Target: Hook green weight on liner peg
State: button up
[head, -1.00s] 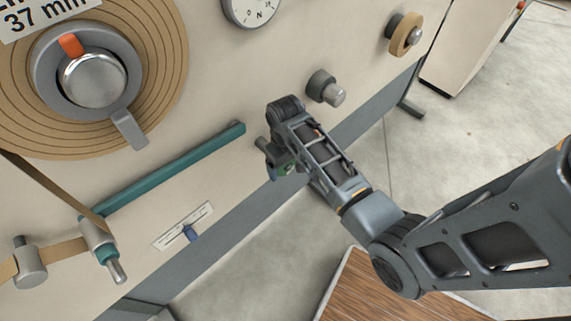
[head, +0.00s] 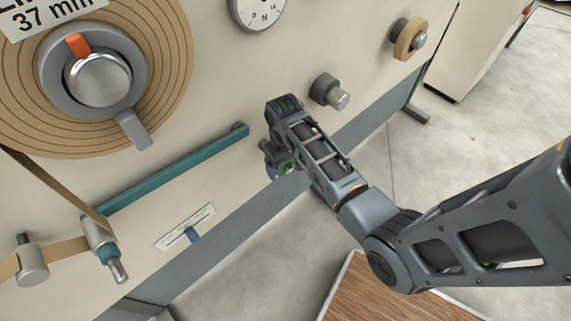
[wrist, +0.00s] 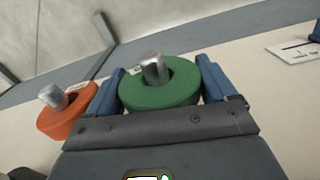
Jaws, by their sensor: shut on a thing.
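The green weight (wrist: 160,97) is a thick ring held between the blue fingers of my gripper (wrist: 158,70) in the wrist view. A metal peg (wrist: 152,66) shows within its hole, its end standing out toward the camera. Whether the ring rests on that peg is hard to tell. In the head view my gripper (head: 274,158) is close to the machine front, just below the right end of the teal bar.
An orange ring (wrist: 64,122) sits around another metal peg, left of my gripper in the wrist view. In the head view a grey knob (head: 329,92) stands out above my wrist. The teal bar (head: 170,171) and a small scale (head: 187,228) lie left.

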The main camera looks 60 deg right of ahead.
jog(key=o, duration=1.2)
jog(key=shift+w+r, duration=0.1)
jog(key=shift+w, duration=0.2)
jog(key=shift+o, duration=0.8)
jog(key=shift+s, duration=0.1)
notch_tip(320, 180, up, 8)
jog(key=shift+f, duration=0.15)
